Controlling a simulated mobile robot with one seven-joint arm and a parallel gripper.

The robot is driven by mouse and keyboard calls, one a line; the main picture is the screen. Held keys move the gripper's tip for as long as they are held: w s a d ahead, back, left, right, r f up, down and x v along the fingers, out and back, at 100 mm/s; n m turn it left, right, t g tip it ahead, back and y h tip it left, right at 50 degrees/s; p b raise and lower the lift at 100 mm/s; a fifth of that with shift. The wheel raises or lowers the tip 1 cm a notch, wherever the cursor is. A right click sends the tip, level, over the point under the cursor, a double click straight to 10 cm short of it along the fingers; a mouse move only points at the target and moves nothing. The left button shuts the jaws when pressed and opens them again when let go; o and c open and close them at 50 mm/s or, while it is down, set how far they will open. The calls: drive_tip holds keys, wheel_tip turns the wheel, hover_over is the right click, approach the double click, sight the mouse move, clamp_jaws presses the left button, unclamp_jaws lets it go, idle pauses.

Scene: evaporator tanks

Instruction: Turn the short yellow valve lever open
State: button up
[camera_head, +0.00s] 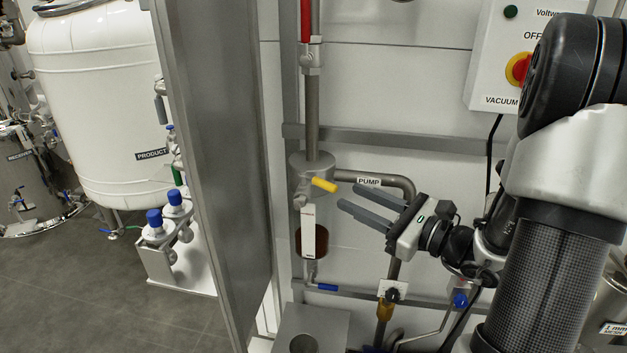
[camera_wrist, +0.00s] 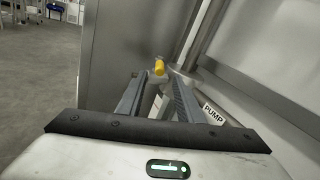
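The short yellow valve lever (camera_head: 324,185) sticks out to the right from a metal fitting (camera_head: 309,168) on the vertical pipe, in the middle of the head view. In the wrist view the yellow lever (camera_wrist: 159,67) shows its rounded end just beyond and between my fingertips. My gripper (camera_head: 346,195) is open, with its two dark fingers pointing left toward the lever. It looks empty. In the wrist view my gripper (camera_wrist: 153,80) has a gap between its fingers. Whether a finger touches the lever cannot be told.
A pipe labelled PUMP (camera_head: 369,182) runs close behind my fingers. A red handle (camera_head: 305,20) is above, and a blue lever (camera_head: 327,287) below. A tall metal panel (camera_head: 215,160) stands left. A switch box (camera_head: 500,60) is at upper right.

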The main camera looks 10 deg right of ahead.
sight(316, 181)
drive_tip(key=x, duration=1.2)
drive_tip(key=shift+a, duration=0.15)
clamp_jaws()
